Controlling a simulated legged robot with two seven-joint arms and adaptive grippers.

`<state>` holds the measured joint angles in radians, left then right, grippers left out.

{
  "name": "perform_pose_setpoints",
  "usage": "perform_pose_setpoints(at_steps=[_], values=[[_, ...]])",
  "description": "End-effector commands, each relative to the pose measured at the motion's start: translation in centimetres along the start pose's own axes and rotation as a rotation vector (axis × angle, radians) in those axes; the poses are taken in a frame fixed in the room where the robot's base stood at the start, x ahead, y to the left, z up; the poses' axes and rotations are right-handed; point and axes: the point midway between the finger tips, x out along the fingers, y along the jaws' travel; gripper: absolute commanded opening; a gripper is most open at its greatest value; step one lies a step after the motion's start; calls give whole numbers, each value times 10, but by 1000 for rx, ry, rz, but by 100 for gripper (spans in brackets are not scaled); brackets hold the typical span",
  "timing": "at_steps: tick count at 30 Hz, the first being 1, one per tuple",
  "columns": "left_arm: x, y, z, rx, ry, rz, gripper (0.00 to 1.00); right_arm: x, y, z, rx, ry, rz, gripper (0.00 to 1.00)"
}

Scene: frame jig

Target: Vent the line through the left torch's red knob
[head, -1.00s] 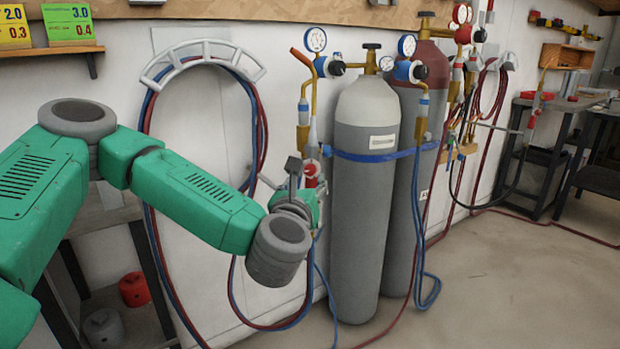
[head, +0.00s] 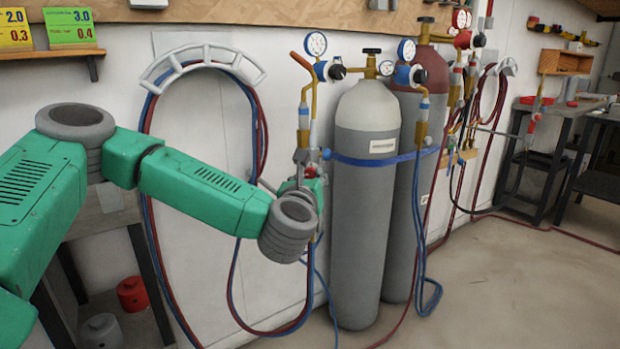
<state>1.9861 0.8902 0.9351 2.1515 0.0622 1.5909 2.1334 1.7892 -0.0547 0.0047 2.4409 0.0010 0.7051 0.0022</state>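The left torch (head: 304,115) hangs upright on the wall, left of the grey cylinder, with brass and blue parts. Its red knob (head: 311,172) is low on it, partly covered by my gripper and wrist. A blue knob (head: 326,153) sits just above and right of the red one. My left gripper (head: 301,160) is at the red knob, seen from behind past my green arm. Its fingers are small and partly hidden, so I cannot tell whether they touch or grip the knob. My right gripper is not in view.
The grey cylinder (head: 364,220) stands close right of the torch, with a red-topped cylinder (head: 405,190) behind. A blue strap (head: 372,160) crosses them. Blue and red hoses loop from a wall hanger (head: 202,60). Open floor (head: 500,300) lies right.

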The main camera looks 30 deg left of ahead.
Motion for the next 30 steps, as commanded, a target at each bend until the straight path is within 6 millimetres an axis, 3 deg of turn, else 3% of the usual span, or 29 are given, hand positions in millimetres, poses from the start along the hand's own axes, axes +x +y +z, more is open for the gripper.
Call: perform_pose_setpoints(at_steps=[11, 30], values=[[0, 1, 0, 106, 2, -11, 0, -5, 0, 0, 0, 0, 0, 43], [0, 2, 3, 678, 2, -77, 0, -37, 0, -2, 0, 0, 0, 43]])
